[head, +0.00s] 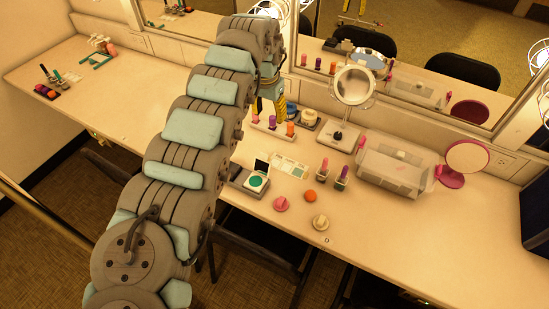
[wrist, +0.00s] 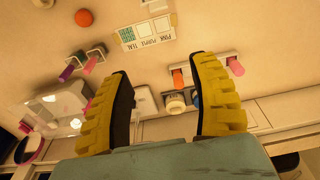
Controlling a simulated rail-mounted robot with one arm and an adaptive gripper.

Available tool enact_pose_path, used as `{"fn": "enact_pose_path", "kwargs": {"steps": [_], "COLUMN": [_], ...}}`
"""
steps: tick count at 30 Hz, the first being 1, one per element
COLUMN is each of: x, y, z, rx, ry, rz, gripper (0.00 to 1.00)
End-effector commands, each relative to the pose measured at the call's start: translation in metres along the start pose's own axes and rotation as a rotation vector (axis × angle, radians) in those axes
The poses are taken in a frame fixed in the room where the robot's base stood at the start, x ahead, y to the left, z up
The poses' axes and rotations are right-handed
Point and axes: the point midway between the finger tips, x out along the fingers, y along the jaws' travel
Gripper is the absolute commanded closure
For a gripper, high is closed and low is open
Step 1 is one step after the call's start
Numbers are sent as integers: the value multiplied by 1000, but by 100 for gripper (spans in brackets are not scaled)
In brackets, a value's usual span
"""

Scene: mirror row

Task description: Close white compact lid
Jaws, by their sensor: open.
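My gripper (head: 268,104) is over the back of the counter, behind the compact and near the lipstick row, partly hidden by my arm. In the wrist view its two yellow-padded fingers (wrist: 163,70) are spread apart with nothing between them.
A printed card (head: 289,166), also in the wrist view (wrist: 145,32), lies right of the compact. A lipstick row (head: 272,126) and round mirror (head: 352,88) stand behind. An orange ball (head: 310,196), lipsticks (head: 333,175) and clear box (head: 393,167) are to the right.

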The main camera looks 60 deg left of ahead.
Motion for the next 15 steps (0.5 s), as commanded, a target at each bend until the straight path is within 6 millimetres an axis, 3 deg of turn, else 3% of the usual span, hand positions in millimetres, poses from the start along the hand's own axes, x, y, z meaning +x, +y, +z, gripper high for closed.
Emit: {"fn": "enact_pose_path", "kwargs": {"steps": [3, 8, 15], "x": [-9, -8, 22], "y": [-13, -16, -16], "z": [21, 31, 34], "rx": [-12, -16, -16], "ry": [-58, -89, -88], "rz": [-9, -8, -6], "gripper": [39, 39, 39]}}
